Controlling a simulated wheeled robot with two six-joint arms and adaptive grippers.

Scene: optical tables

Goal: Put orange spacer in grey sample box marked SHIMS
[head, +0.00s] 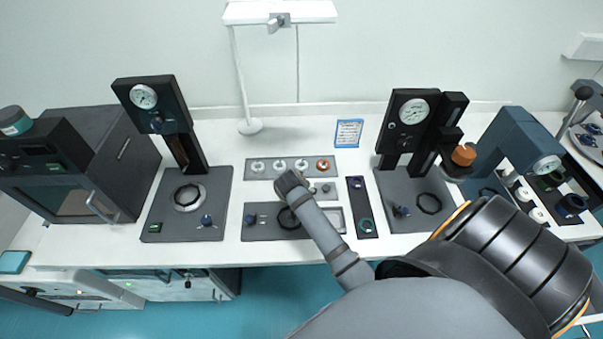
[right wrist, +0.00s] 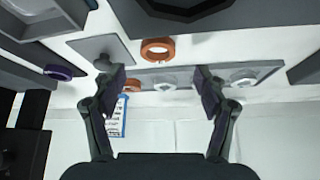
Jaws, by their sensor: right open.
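An orange spacer (right wrist: 157,50), a thick ring, shows in the right wrist view between my fingers' lines and just beyond their tips. It is not held. My right gripper (right wrist: 162,77) is open and empty. In the head view my right arm's end covers the place where this spacer lies. An open grey box (right wrist: 45,22) is at the upper left of the wrist view; it appears in the head view as a light grey compartment (head: 336,218). No SHIMS marking is legible. My left gripper is in neither view.
A grey tray (head: 262,176) holds several pale rings and another orange ring (head: 323,165). A small plate with a knob (right wrist: 102,50) stands beside the spacer. A dark panel (head: 357,196) and gauge presses (head: 172,190) flank the area. A blue sign (head: 348,133) is behind.

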